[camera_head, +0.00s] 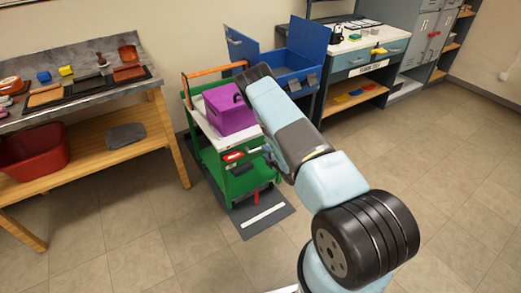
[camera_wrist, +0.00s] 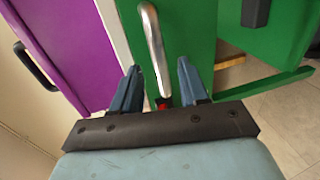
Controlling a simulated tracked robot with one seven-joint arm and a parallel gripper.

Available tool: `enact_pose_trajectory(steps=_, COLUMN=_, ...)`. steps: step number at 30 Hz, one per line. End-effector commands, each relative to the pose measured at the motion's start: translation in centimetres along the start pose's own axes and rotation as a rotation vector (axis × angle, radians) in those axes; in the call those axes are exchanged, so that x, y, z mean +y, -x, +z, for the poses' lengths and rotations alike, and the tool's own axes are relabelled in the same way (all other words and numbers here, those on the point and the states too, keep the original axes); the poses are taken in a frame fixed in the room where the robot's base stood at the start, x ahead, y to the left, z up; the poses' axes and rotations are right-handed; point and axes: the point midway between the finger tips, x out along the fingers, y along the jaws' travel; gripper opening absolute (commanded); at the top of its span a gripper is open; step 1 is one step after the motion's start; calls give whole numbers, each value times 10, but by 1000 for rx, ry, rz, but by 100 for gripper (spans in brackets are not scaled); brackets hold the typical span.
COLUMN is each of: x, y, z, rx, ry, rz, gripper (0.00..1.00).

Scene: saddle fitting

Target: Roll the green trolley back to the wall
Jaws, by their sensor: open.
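The green trolley (camera_head: 209,160) stands between the wooden bench and the blue cabinet, with an orange bar (camera_head: 215,71) at its back. A purple box (camera_head: 226,112) sits on its pale top. My gripper (camera_wrist: 158,68) is open at the trolley's near side; in the head view my arm mostly hides it. In the wrist view a silver bar handle (camera_wrist: 153,40) runs between the two spread fingers, in front of the trolley's green panel (camera_wrist: 196,60). I cannot tell whether either finger touches the handle. The purple box (camera_wrist: 62,45) shows at the left.
A grey mat with a white stripe (camera_head: 268,215) lies under and in front of the trolley. The wooden bench (camera_head: 110,150) stands left, with a red tub (camera_head: 35,155). The blue cabinet (camera_head: 290,75) stands behind right. Open tiled floor lies in front and right.

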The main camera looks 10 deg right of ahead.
Motion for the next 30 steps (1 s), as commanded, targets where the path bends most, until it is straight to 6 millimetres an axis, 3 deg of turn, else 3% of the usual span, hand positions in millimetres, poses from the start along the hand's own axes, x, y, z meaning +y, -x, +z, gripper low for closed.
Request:
enact_pose_trajectory(steps=9, x=0, y=-44, z=0, rx=1, ry=1, rz=1, gripper=44)
enact_pose_trajectory(steps=23, x=0, y=-53, z=0, rx=0, ry=0, rz=-1, gripper=44)
enact_pose_trajectory(steps=30, x=0, y=-53, z=0, rx=0, ry=0, rz=-1, gripper=21)
